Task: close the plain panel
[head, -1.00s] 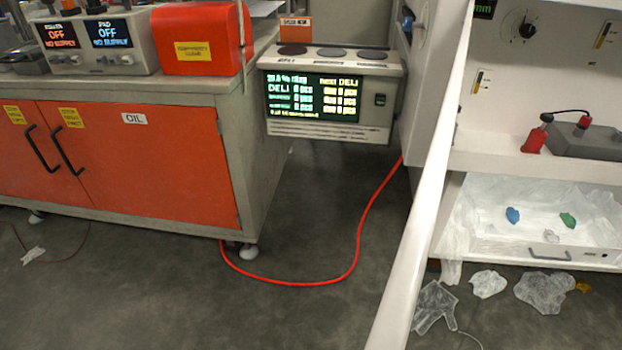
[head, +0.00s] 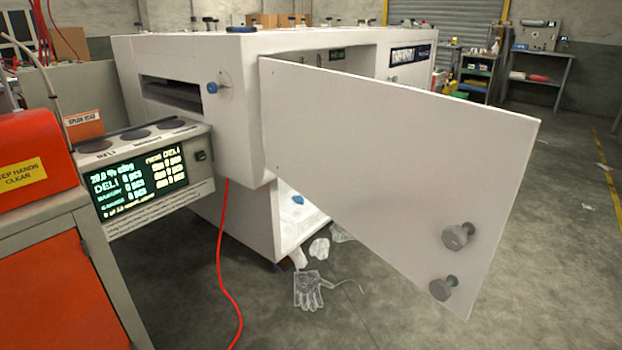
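The plain panel (head: 390,170) is a large white door with no window, hinged at its left edge on the white machine (head: 190,58). It stands swung wide open, reaching out to the right and toward me. Two grey knobs, an upper one (head: 458,236) and a lower one (head: 443,288), stick out near its free lower right edge. The panel hides most of the machine's opening behind it. My gripper is not in view.
An orange cabinet (head: 60,290) and a display unit (head: 150,178) stand at the left. A red hose (head: 222,270) runs down to the floor. Clear plastic gloves (head: 308,290) lie below the panel.

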